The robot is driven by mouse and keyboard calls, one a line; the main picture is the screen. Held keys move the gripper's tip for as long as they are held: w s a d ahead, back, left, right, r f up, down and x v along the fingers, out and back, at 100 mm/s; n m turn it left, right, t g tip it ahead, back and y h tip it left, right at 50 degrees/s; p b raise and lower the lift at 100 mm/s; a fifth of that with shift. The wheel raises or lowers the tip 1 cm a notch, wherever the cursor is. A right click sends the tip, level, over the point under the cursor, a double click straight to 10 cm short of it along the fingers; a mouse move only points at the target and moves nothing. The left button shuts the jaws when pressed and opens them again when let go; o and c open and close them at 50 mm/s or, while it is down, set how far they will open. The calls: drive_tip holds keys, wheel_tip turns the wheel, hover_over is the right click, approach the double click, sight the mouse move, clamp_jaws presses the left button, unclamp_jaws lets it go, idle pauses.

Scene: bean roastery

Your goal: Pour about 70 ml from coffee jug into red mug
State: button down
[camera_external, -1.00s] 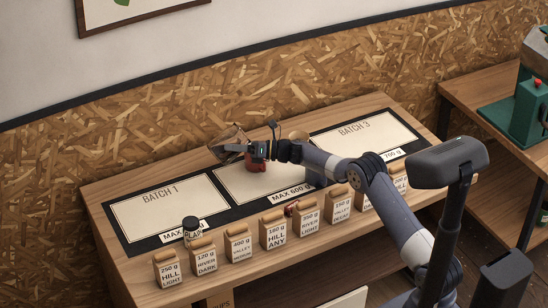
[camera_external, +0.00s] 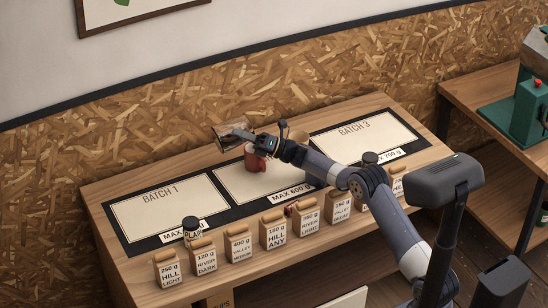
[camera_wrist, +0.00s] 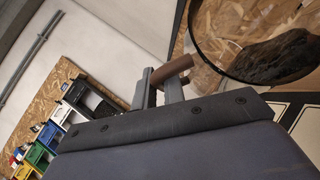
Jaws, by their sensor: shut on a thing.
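The coffee jug (camera_external: 230,130) is clear glass with a dark rim and a brown handle. In the wrist view, its rim and the dark coffee inside the jug (camera_wrist: 275,58) fill the upper right. My gripper (camera_external: 238,136) is shut on the jug's handle; in the wrist view my gripper (camera_wrist: 166,86) has its two fingers around the brown bar. The jug is held above the table, and looks tilted. The red mug (camera_external: 254,160) stands on the middle panel, just below and right of the jug, partly hidden by my gripper. Its inside cannot be seen.
Several labelled bean bags (camera_external: 273,232) line the table's front edge. A dark-lidded jar (camera_external: 191,228) stands at the Batch 1 panel (camera_external: 155,208). Behind my arm is a partly hidden tan round object (camera_external: 300,134). The Batch 1 and Batch 3 panels are mostly clear.

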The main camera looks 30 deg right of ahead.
sight(239, 127)
drive_tip(key=shift+r, duration=0.2)
drive_tip(key=shift+a, duration=0.25)
drive_tip(key=shift+a+r+m+t+y+b, duration=0.15)
drive_tip(key=shift+r+m+t+y+b, duration=0.55)
drive_tip(key=shift+r+t, duration=0.55)
idle(1.1)
drive_tip(key=a+f+n+g+p, duration=0.1)
drive_tip(key=a+f+g+h+p, duration=0.1)
drive_tip(key=f, duration=0.1)
drive_tip(key=a+f+n+g, duration=0.1)
drive_tip(key=shift+f+n+g+h+p, duration=0.15)
drive_tip(key=shift+n+g+h+p, duration=0.15)
drive_tip(key=shift+g+h+p, duration=0.1)
drive_tip(key=f+h+p, duration=0.1)
drive_tip(key=f+n+g+p, duration=0.1)
drive_tip(key=p, duration=0.1)
drive_tip(key=shift+a+f+h, duration=0.3)
drive_tip(key=shift+a+h, duration=0.1)
drive_tip(key=shift+f+n, duration=0.15)
drive_tip(key=shift+n, duration=0.15)
drive_tip(key=shift+a+r+g+p, duration=0.1)
drive_tip(key=shift+r+g+p, duration=0.15)
drive_tip(key=shift+p, duration=0.4)
idle(0.7)
